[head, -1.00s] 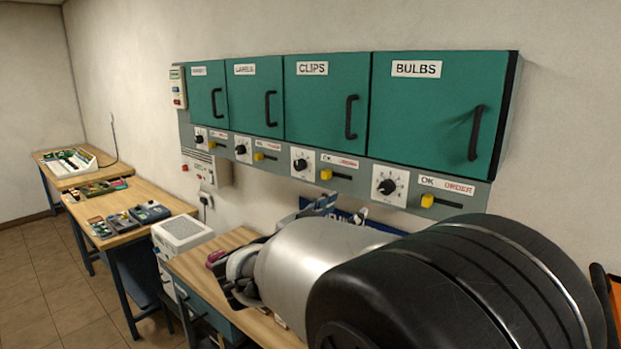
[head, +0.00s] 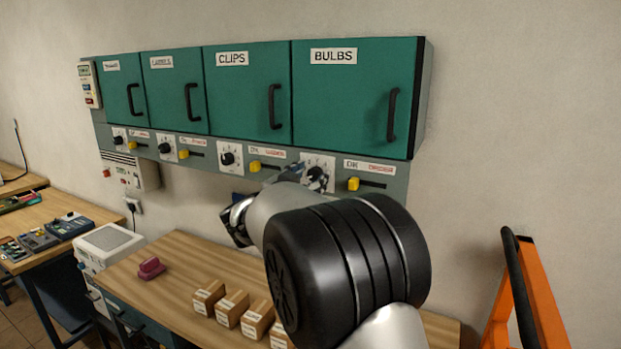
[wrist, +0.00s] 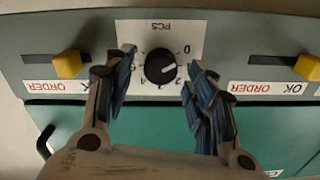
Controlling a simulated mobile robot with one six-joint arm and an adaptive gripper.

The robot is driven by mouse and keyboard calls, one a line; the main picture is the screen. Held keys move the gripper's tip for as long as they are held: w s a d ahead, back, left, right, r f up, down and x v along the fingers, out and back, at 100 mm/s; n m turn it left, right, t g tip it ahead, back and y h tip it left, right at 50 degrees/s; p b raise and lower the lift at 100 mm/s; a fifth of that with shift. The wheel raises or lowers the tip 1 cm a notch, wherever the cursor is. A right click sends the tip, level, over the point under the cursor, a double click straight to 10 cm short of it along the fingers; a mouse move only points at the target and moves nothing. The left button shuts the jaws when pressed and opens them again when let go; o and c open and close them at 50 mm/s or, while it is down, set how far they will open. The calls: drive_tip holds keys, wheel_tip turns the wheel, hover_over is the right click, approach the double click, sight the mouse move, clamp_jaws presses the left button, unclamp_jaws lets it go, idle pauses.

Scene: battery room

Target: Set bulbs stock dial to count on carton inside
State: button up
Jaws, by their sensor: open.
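The bulbs cabinet (head: 345,95) has a green door, shut, with a black handle; anything inside is hidden. Below it is the bulbs stock dial (head: 316,171), a black knob on a white plate, partly covered by my gripper in the head view. In the wrist view, upside down, the dial (wrist: 160,66) sits between the fingertips of my gripper (wrist: 160,76). The gripper is open, one finger on each side of the knob, with gaps visible; I cannot tell how deep the tips reach. The knob's white mark points right and slightly up in that view, near the 0.
A yellow OK/ORDER slider (head: 354,184) is right of the dial; the clips dial (head: 229,157) and its slider (head: 255,166) are left. Several small cartons (head: 232,308) and a pink object (head: 151,267) are on the bench (head: 180,260). An orange frame (head: 525,295) stands at right.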

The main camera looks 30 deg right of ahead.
drive_tip(key=shift+w+d, duration=0.25)
drive_tip(key=shift+d, duration=0.05)
drive_tip(key=c, duration=1.1)
drive_tip(key=shift+o, duration=0.2)
